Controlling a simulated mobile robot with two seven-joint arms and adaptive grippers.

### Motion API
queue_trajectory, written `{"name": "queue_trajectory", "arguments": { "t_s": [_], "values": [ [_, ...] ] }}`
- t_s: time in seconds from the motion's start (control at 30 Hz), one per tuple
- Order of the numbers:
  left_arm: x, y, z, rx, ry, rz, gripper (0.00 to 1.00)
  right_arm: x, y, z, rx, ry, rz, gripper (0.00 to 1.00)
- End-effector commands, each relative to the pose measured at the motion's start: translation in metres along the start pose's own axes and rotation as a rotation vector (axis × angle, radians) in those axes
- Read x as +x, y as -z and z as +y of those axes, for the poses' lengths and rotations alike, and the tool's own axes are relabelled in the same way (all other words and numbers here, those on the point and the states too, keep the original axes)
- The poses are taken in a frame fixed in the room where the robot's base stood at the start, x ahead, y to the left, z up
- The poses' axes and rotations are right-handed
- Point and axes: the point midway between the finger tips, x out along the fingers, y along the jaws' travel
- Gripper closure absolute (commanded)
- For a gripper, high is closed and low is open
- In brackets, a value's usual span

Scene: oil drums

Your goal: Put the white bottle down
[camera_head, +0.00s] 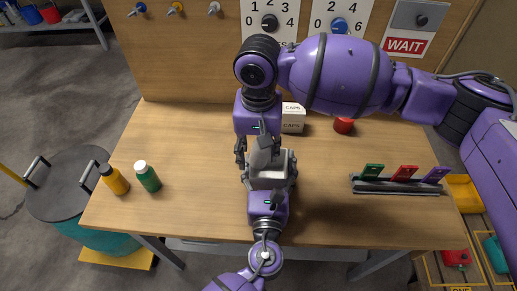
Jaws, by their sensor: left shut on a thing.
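My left gripper (268,180) comes up from the bottom centre over the middle of the table, and it is shut on a pale thing (283,159). This thing is mostly hidden by the grippers, and I take it to be the white bottle, though its outline is not clear. My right gripper (263,145) hangs from the arm that comes in from the right. It is close above or against the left gripper, and the two overlap. I cannot tell whether its fingers are open or shut. The wooden table (200,215) lies below both.
A green bottle with a white cap (149,180) and an orange bottle with a black cap (115,181) stand at the table's left. A white caps box (293,114) and a red object (344,125) are behind. A rack (395,186) with coloured tags is at right. The front left is clear.

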Motion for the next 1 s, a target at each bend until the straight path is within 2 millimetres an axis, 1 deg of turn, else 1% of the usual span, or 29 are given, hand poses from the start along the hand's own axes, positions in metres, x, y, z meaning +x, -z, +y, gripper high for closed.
{"name": "queue_trajectory", "arguments": {
  "t_s": [0.2,0.33,0.47,0.7,0.8,0.9,1.0],
  "values": [
    [0.000,0.000,0.000,0.001,0.000,0.001,0.53,-0.001,0.000,0.000,0.000,0.000,0.001,0.53],
    [0.000,0.000,0.000,0.001,0.000,0.001,0.53,-0.010,0.001,-0.001,0.000,0.001,0.003,0.53],
    [0.000,0.000,0.000,0.001,0.000,0.001,0.53,-0.032,0.001,-0.001,0.000,0.002,0.004,0.53],
    [0.000,0.000,0.000,0.001,0.000,0.001,0.53,-0.085,0.001,0.000,-0.001,0.001,0.004,0.53],
    [0.000,0.000,0.000,0.001,0.000,0.001,0.53,-0.102,0.000,0.000,0.000,0.001,0.003,0.53],
    [0.000,0.000,0.000,0.001,0.000,0.001,0.53,-0.115,0.000,-0.001,0.000,0.002,0.002,0.53],
    [0.000,0.000,0.000,0.001,0.000,0.001,0.53,-0.121,0.000,0.000,0.000,-0.001,0.001,0.53]
  ]
}}
